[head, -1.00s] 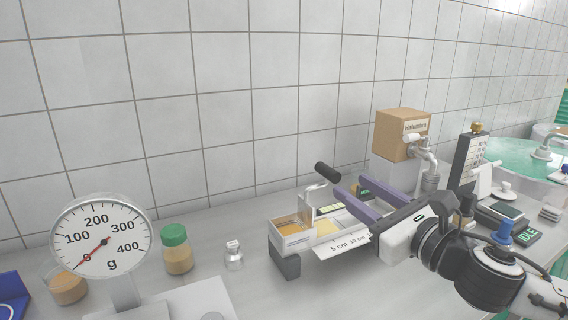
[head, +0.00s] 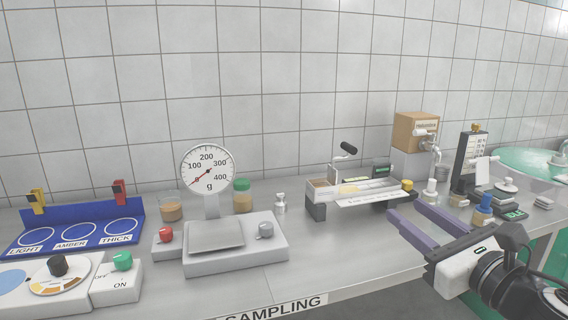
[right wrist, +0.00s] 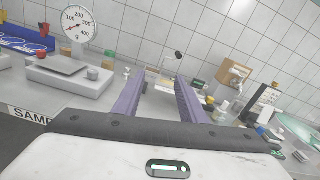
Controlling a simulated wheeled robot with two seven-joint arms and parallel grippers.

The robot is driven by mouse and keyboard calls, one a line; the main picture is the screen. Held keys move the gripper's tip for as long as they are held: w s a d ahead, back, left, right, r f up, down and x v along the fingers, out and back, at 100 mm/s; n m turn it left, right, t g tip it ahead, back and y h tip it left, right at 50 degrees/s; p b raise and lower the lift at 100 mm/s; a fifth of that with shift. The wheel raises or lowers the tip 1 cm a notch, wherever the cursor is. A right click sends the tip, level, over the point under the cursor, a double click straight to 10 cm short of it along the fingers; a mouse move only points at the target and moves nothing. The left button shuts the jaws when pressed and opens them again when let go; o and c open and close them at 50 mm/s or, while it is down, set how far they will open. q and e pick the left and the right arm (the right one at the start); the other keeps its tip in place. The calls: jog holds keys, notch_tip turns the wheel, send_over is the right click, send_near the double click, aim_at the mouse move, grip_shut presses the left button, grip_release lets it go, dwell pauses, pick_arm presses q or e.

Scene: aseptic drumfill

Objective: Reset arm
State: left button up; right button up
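My right gripper (head: 421,224) is in the lower right of the head view, in front of the bench edge. Its two purple fingers are spread apart with nothing between them. The right wrist view also shows the open fingers (right wrist: 156,98), pointing toward the bench and the wall. My left gripper is in neither view.
A dial scale (head: 228,245) stands mid-bench. Left of it are a blue rack (head: 75,225) and a control panel (head: 70,280). A tray device with a black handle (head: 352,190), a cardboard box with a tap (head: 415,130) and small bottles stand right of it.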

jog(key=s+a+f+m+g, duration=0.1)
jog(key=s+a+f+m, duration=0.15)
jog(key=f+m, duration=0.55)
jog(key=s+a+f+m+g, duration=0.25)
jog(key=f+m, duration=0.25)
jog(key=f, duration=0.4)
jog(key=s+a+f+m+g, duration=0.1)
jog(key=a+f+m, duration=0.2)
jog(key=f+m, duration=0.5)
jog(key=s+d+f+m+g+h, duration=0.1)
jog(key=s+f+m+g, duration=0.3)
jog(key=s+f+m, duration=1.4)
notch_tip(320, 180, down, 3)
jog(key=shift+s+d+f+h, duration=0.25)
jog(key=shift+s+h, duration=0.55)
jog(key=shift+s, duration=0.4)
dwell(2.3)
